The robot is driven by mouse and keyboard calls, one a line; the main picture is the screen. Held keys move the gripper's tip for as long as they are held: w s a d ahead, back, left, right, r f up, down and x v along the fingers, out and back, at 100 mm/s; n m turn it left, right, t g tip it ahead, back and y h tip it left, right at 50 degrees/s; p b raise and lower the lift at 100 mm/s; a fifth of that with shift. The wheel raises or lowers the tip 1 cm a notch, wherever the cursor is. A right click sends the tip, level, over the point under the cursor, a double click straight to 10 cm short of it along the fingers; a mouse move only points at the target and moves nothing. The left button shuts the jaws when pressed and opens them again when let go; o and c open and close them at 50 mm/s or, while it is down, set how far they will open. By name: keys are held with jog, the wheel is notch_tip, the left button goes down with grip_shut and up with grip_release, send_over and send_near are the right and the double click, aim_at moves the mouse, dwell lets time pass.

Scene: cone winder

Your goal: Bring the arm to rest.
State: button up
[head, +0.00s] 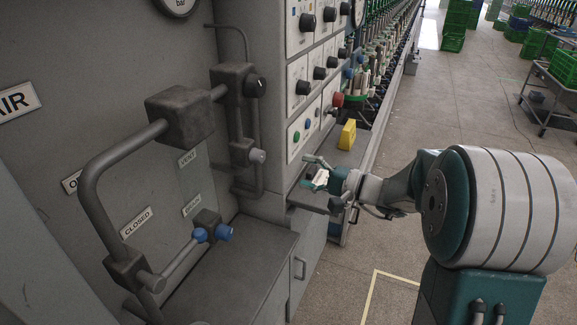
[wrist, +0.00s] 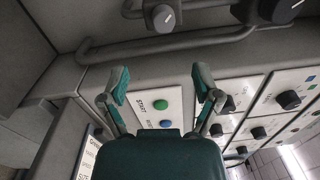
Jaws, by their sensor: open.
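My arm (head: 400,190) reaches left from its large white and teal shoulder towards the grey winder cabinet. My gripper (head: 313,173) is in front of the cabinet's control panel, above a grey ledge. In the wrist view my gripper (wrist: 161,80) has its two teal fingers wide apart, with nothing held between them. Behind the fingers the wrist view shows a white panel with a green START button (wrist: 160,105) and a blue button (wrist: 166,124). A small white patch shows by the fingers in the head view; I cannot tell what it is.
A yellow block (head: 347,135) stands on the ledge behind my gripper. Grey pipework (head: 95,180) with a blue-handled valve (head: 212,233) is at the left. Black knobs (head: 307,22) stick out of the panel. The floor (head: 440,120) at the right is mostly clear; a trolley (head: 550,95) stands farther back.

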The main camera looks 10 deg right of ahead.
jog(key=shift+s+d, duration=0.2)
jog(key=shift+d, duration=0.05)
jog(key=s+a+f+n+g+h, duration=0.1)
jog(key=s+a+n+g+h, duration=0.1)
jog(key=s+a+g, duration=0.35)
jog(key=s+a+n+g+h, duration=0.2)
jog(key=s+n+h, duration=0.1)
jog(key=s, duration=0.6)
jog(key=s+d+n+t+h, duration=0.3)
jog(key=s+d+h, duration=0.5)
jog(key=s+h, duration=0.2)
jog(key=shift+s+d+f, duration=0.15)
jog(key=shift+s+f, duration=0.1)
jog(key=shift+s, duration=0.8)
jog(key=shift+f, duration=0.1)
